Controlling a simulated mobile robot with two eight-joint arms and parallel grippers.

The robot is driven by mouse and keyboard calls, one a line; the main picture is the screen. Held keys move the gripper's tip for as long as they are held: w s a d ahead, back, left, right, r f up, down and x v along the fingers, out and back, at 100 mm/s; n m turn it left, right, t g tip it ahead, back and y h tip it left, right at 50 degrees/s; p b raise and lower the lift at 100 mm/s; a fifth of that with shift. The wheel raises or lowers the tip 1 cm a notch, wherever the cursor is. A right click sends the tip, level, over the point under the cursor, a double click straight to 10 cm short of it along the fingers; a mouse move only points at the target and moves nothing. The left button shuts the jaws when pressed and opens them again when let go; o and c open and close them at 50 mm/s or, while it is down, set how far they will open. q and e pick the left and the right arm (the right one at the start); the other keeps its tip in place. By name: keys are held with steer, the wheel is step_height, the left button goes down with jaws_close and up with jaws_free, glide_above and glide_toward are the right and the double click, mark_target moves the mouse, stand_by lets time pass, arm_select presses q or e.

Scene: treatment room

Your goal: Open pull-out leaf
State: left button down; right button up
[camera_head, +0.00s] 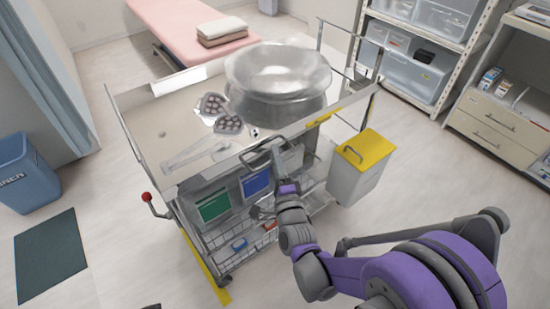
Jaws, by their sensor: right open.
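A metal treatment cart (150,160) stands in the middle of the view with a railed top. At its front edge, just under the top, a grey panel (293,158) shows, probably the pull-out leaf; it is partly hidden by my right gripper. My right gripper (266,153) is open at this front edge, close to the panel. I cannot tell whether its fingers touch the panel or stand around its edge. The leaf looks tucked under the top. My left gripper is out of view.
A red-knobbed lever (147,197) sticks out left.

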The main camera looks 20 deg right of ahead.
jaws_close()
stand_by(1.4)
